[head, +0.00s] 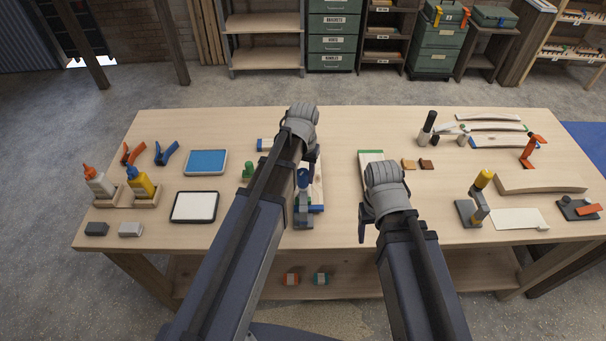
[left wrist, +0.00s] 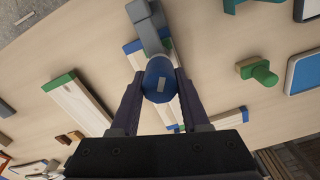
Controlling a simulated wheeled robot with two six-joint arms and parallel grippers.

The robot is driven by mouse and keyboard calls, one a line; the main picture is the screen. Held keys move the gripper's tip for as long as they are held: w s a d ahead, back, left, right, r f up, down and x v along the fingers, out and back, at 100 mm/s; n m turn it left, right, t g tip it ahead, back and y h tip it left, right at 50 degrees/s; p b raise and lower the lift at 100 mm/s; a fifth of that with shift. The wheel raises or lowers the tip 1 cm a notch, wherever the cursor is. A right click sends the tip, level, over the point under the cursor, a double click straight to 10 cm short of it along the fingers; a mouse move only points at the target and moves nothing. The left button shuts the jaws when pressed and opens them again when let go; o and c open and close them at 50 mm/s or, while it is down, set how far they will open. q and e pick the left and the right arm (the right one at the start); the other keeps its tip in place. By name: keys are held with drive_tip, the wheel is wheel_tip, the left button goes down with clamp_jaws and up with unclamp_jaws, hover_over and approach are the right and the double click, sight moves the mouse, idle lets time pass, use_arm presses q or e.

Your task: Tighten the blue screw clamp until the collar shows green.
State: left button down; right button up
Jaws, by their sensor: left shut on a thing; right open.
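The blue screw clamp (head: 304,204) stands near the middle of the workbench, with a grey body and a blue knob. In the left wrist view its blue knob (left wrist: 158,72) has a pale rectangular mark, and its grey body (left wrist: 147,30) extends beyond. My left gripper (head: 309,168) is shut on the knob, one finger on each side. Pale wooden strips with blue and green ends (left wrist: 133,53) lie beside and beneath the clamp. I cannot make out the collar or its colour. My right gripper (head: 367,218) is open and empty, to the right of the clamp.
A green-ended board (head: 370,156) lies behind my right gripper. A green peg-shaped thing (head: 248,169), a blue tray (head: 206,162) and glue bottles (head: 141,183) are to the left. A yellow-topped clamp (head: 482,181) stands right. The front middle of the bench is fairly clear.

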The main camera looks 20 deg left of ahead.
sight(304, 171)
use_arm(q)
drive_tip(key=shift+m, duration=2.1)
drive_tip(key=shift+c, duration=1.9)
unclamp_jaws()
drive_tip(key=shift+r, duration=0.1)
wheel_tip(304, 171, up, 8)
drive_tip(key=p, duration=0.8)
drive_tip(key=shift+f, duration=0.2)
